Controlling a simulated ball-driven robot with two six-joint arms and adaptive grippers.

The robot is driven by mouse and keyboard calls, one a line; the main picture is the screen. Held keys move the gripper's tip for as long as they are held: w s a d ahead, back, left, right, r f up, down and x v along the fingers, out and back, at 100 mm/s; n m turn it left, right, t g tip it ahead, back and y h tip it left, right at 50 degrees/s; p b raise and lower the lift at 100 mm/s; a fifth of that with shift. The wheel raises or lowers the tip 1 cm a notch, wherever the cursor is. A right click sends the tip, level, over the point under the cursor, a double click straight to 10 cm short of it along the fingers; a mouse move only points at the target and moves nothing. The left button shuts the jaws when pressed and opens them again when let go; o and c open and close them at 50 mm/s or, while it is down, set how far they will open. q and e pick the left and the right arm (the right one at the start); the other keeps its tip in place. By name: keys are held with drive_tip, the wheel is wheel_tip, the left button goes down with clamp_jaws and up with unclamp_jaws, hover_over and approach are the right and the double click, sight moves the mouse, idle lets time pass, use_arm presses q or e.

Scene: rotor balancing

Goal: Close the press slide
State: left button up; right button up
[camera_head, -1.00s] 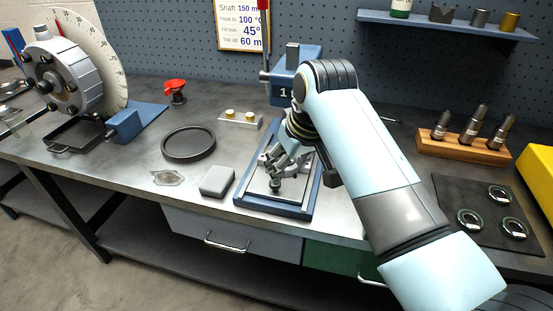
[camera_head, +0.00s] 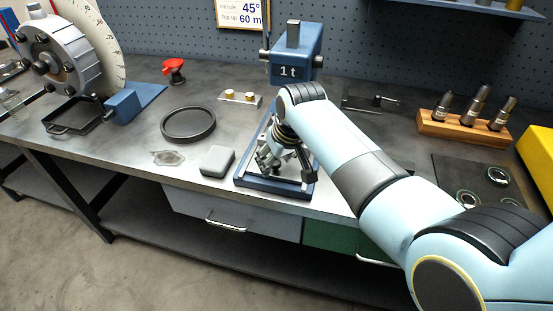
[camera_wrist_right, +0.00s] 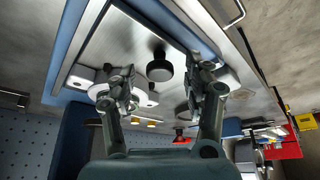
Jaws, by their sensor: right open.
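The blue press (camera_head: 293,62), marked "1 t", stands at the back of the workbench. Its blue-framed base (camera_head: 270,187) reaches toward the bench's front edge. In the right wrist view the metal slide plate (camera_wrist_right: 135,45) lies in the blue frame, with a round black knob (camera_wrist_right: 159,68) on it. My right gripper (camera_head: 268,158) is over the base, pointing down. In the wrist view the right gripper (camera_wrist_right: 164,88) is open, its fingers on either side of the knob with gaps. In the head view the gripper hides the knob. My left gripper is not in view.
A grey block (camera_head: 217,160) sits close left of the base, with a black ring tray (camera_head: 188,124) behind it. A wooden tool holder (camera_head: 462,130) and a dark mat (camera_head: 450,170) are to the right. Drawers with handles are below the bench edge.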

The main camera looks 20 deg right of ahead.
clamp_jaws()
idle(0.3)
drive_tip(key=w+d, duration=0.1)
drive_tip(key=w+d+b, duration=0.1)
drive_tip(key=w, duration=0.1)
drive_tip(key=w+d+b, duration=0.1)
drive_tip(key=w, duration=0.1)
drive_tip(key=shift+d+f, duration=0.1)
drive_tip(key=shift+f, duration=0.05)
drive_tip(key=shift+d+r, duration=0.1)
drive_tip(key=shift+r, duration=0.2)
